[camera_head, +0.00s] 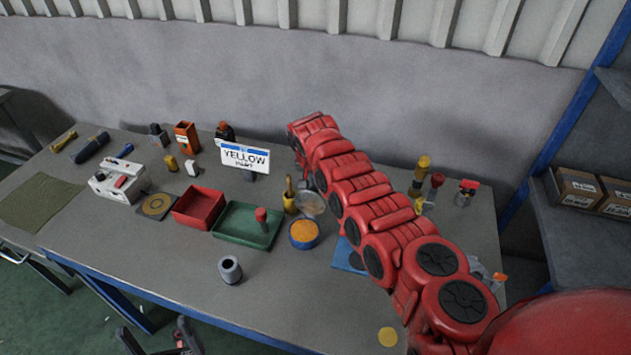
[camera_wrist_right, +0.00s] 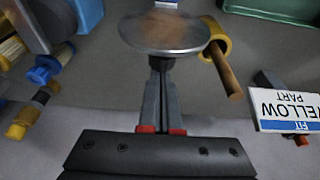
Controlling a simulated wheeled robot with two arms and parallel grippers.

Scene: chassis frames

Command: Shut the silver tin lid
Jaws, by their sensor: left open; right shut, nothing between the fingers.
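The round tin (camera_head: 304,244) is blue-sided and filled with orange stuff in the head view. Its silver lid (camera_head: 310,203) stands raised at the tin's far side, so the tin is open. In the right wrist view the lid (camera_wrist_right: 165,33) is a shiny silver disc at the top centre. My right gripper (camera_wrist_right: 160,65) is shut and empty, its fingertips right by the lid's near edge; I cannot tell whether they touch. My left gripper (camera_head: 160,342) is open, low at the bottom left, off the table's front edge.
A yellow pot with a wooden stick (camera_head: 290,198) stands close beside the lid. A green tray (camera_head: 245,226), a red bin (camera_head: 198,206) and a YELLOW PART sign (camera_head: 245,157) lie to the left. A grey cup (camera_head: 230,269) stands in front; the front table is mostly clear.

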